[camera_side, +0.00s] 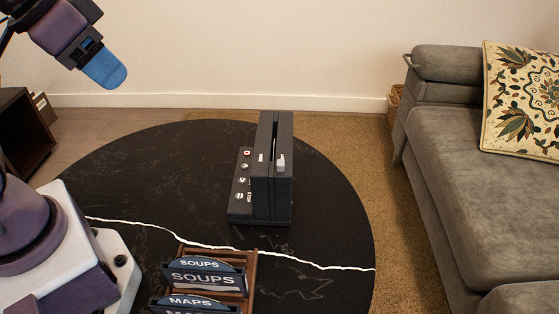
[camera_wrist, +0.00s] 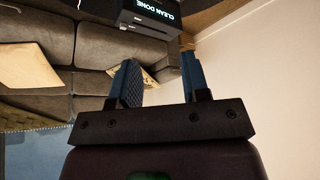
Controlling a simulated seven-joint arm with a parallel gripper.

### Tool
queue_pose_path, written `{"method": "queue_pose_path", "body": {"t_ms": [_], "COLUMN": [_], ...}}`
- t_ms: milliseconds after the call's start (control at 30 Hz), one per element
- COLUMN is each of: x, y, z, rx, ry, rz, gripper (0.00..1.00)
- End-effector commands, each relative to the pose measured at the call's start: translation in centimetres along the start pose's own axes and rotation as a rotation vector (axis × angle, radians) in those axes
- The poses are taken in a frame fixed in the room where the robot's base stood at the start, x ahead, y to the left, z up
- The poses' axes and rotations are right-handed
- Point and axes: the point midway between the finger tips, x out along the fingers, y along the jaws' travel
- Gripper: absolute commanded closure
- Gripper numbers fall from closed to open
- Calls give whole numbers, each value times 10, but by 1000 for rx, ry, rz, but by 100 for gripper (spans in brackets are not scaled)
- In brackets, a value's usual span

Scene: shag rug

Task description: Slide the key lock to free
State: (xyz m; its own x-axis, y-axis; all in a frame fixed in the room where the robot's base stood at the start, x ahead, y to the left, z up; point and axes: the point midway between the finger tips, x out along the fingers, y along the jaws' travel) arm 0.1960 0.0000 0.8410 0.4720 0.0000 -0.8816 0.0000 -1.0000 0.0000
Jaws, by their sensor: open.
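A dark upright device (camera_side: 270,190) stands on the round black table. A panel with several small buttons (camera_side: 243,180) is on its left side. A small pale tab (camera_side: 281,163) sits by a dark vertical slot on its front; it may be the key lock, but its marking is too small to read. In the wrist view the device (camera_wrist: 130,22) shows at the top edge, partly cut off, with a lit "CLEAN DONE" display. My gripper (camera_side: 107,72) is up at the upper left, well apart from the device. In the wrist view its blue fingers (camera_wrist: 160,82) are open and empty.
A wooden rack (camera_side: 250,285) with "SOUPS" and "MAPS" cards stands on the table's near side, in front of the device. A grey sofa (camera_side: 470,200) is at the right. The black table (camera_side: 150,170) is clear left of the device.

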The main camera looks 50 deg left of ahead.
Motion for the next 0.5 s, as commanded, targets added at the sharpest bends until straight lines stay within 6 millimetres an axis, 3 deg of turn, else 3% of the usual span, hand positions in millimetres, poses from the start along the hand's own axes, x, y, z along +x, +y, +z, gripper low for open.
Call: {"method": "queue_pose_path", "body": {"t_ms": [300, 467, 500], "x": [0, 9, 15], "y": [0, 5, 7], "z": [0, 2, 3], "rx": [0, 22, 32], "ry": [0, -43, -76], "rz": [0, 11, 15], "gripper": [60, 96, 100]}}
